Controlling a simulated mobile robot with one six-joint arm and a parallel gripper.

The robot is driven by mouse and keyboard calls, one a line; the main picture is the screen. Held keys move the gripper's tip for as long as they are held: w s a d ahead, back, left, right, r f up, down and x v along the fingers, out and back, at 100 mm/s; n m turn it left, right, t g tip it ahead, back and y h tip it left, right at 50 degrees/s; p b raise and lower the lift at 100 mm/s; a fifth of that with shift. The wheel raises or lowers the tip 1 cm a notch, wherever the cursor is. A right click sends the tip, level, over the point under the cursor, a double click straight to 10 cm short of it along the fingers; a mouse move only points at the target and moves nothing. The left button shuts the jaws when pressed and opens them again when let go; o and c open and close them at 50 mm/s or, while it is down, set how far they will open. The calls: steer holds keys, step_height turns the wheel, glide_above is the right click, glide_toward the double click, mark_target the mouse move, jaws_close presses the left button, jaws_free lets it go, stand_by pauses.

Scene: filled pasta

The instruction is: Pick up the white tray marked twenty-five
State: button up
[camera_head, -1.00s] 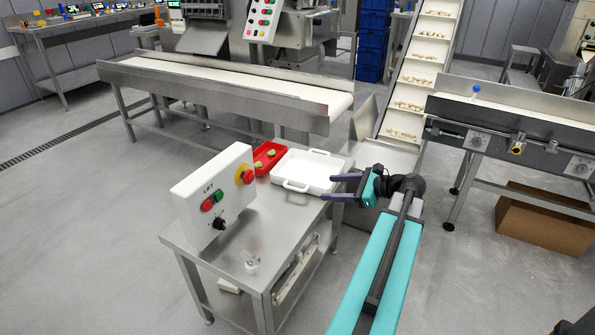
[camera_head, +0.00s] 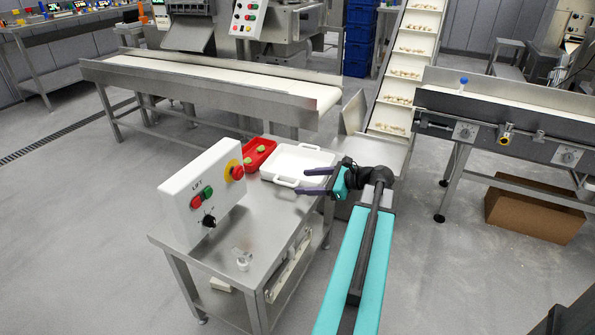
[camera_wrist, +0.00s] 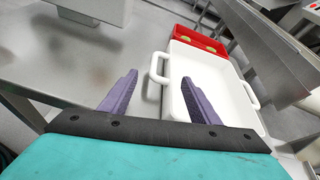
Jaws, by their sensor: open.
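The white tray (camera_head: 296,160) lies on the steel table, with a raised loop handle at its near end and another at its far end. No number can be read on it. It also shows in the wrist view (camera_wrist: 235,100), right of centre. My gripper (camera_head: 305,182) is open and empty at the tray's near right side. In the wrist view its two purple fingers (camera_wrist: 158,98) point toward the tray. The right finger overlaps the tray's edge in the picture, and the left finger is over bare table. I cannot tell whether either touches.
A red tray (camera_head: 253,163) with green pieces sits beside the white tray. A control box (camera_head: 203,190) with buttons stands on the steel table (camera_head: 262,225), left of the trays. A small clear item (camera_head: 243,258) is near the front edge. A conveyor (camera_head: 210,85) runs behind.

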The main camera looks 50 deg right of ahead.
mark_target(288, 190)
steer(key=shift+x, duration=1.4)
steer(key=shift+b+x, duration=1.05)
steer(key=shift+x, duration=1.6)
steer(key=shift+r, duration=0.15)
steer(key=shift+c, duration=0.4)
jaws_close()
steer(key=shift+r, duration=0.1)
